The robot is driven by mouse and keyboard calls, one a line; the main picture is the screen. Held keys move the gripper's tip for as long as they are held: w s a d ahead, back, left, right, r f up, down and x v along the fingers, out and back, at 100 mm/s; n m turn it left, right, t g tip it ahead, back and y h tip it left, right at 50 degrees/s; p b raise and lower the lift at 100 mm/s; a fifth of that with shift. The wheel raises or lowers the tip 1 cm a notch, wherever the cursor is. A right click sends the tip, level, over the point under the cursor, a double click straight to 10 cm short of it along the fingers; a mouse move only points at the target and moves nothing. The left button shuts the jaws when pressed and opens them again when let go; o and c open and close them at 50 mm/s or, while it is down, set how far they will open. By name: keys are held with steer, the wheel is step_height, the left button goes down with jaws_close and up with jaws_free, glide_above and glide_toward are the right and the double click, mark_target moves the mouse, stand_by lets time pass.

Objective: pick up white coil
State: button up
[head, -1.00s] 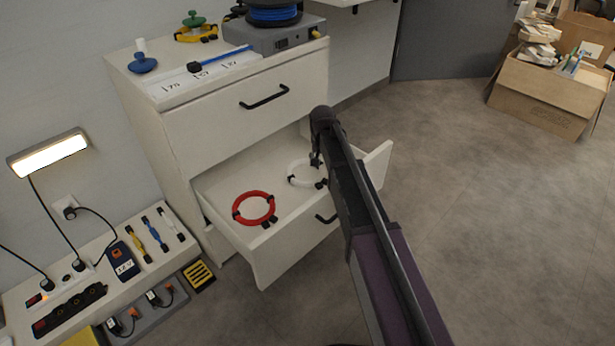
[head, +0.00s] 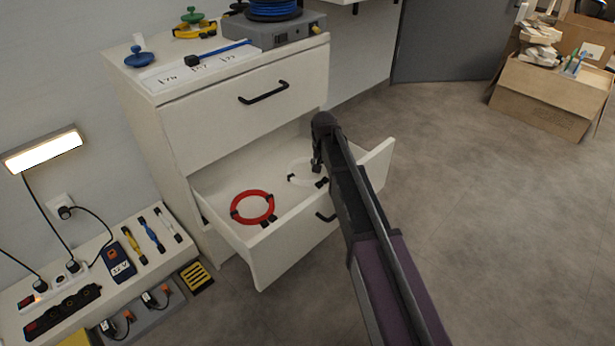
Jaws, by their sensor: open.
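The white coil (head: 301,172) lies flat in the open lower drawer (head: 275,241) of a white cabinet, with black clips on its ring. My gripper (head: 317,164) reaches down over the right part of the coil and hides some of it. The gripper is open, small in this view and partly hidden by my arm. I cannot tell whether its fingers touch the coil. A red coil (head: 253,221) with black clips lies to the left and front in the same drawer.
The closed upper drawer with a black handle (head: 264,93) rises behind the open one. A low bench with a power strip (head: 62,312) stands at the left. A cardboard carton (head: 545,96) sits at the far right. The floor between is clear.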

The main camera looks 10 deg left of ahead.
steer(key=shift+w+f+b, duration=0.1)
steer(key=shift+f+b, duration=0.6)
steer(key=shift+f, duration=0.25)
jaws_close()
